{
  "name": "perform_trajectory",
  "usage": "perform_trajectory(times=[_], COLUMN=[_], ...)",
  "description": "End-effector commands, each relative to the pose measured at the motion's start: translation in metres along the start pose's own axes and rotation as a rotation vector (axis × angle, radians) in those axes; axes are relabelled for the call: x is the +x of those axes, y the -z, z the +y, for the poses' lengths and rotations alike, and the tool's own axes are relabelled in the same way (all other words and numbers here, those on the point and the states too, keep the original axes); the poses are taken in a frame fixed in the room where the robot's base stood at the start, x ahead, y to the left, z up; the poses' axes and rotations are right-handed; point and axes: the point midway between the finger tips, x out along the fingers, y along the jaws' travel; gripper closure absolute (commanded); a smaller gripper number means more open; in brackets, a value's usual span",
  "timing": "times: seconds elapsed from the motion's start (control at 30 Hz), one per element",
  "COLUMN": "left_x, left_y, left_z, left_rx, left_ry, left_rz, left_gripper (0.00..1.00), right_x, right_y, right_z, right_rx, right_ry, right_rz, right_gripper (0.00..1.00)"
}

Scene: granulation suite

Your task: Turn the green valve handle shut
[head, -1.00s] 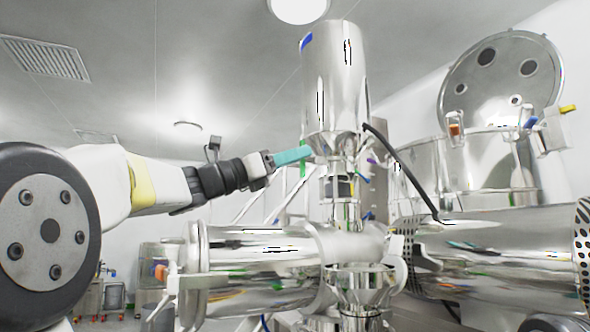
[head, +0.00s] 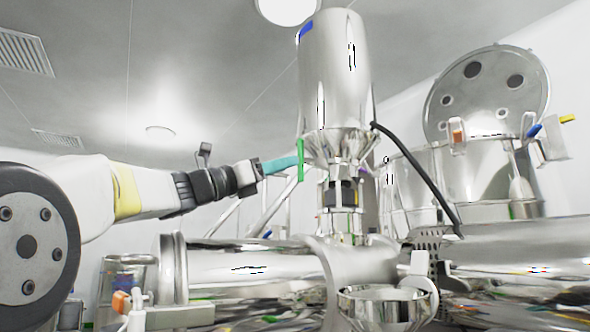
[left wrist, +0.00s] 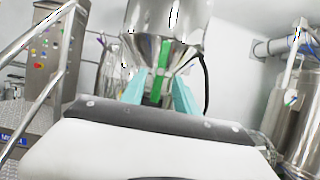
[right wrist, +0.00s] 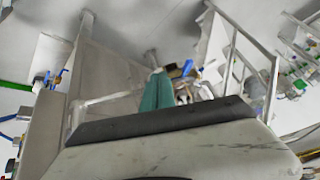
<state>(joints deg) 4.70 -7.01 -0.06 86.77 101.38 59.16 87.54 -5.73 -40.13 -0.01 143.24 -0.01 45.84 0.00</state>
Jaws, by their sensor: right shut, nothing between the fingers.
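The green valve handle (head: 300,160) is a narrow upright bar under the cone of the tall steel hopper (head: 335,85) in the head view. My left gripper (head: 282,163) reaches in from the left, its teal fingertips close beside the handle. In the left wrist view, the fingers are open and apart. The green handle (left wrist: 163,72) shows upright in the gap between them; I cannot tell whether either finger touches it. My right gripper (right wrist: 157,90) is shut and empty in the right wrist view, away from the handle. It is not visible in the head view.
A large horizontal steel cylinder (head: 250,268) and a steel funnel bowl (head: 385,305) lie below the hopper. A black hose (head: 415,170) curves down on its right. A vessel with an open round lid (head: 487,90) stands at the right. Space above my left arm is clear.

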Motion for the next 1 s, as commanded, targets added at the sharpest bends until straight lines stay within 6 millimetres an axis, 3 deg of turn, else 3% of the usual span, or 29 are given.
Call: perform_trajectory(times=[0.2, 0.57, 0.7, 0.77, 1.0], left_x=[0.028, 0.034, 0.033, 0.033, 0.033], left_y=[0.0, 0.0, 0.0, 0.0, 0.0], left_z=[0.0, 0.0, 0.0, 0.0, 0.0], left_rx=[0.0, -0.001, -0.001, -0.001, 0.004], left_ry=[0.0, 0.0, -0.001, -0.001, 0.001], left_rz=[0.0, -0.001, -0.001, -0.001, -0.001], left_gripper=[0.64, 0.64, 0.91, 1.0, 1.0], right_x=[0.0, 0.0, 0.0, 0.0, 0.0], right_y=[0.0, 0.0, 0.0, 0.0, 0.0], right_z=[0.0, 0.0, 0.0, 0.0, 0.0], right_rx=[0.0, 0.0, 0.0, 0.0, 0.0], right_ry=[0.0, 0.0, 0.0, 0.0, 0.0], right_rz=[0.0, 0.0, 0.0, 0.0, 0.0], right_gripper=[1.0, 1.0, 1.0, 1.0, 1.0])
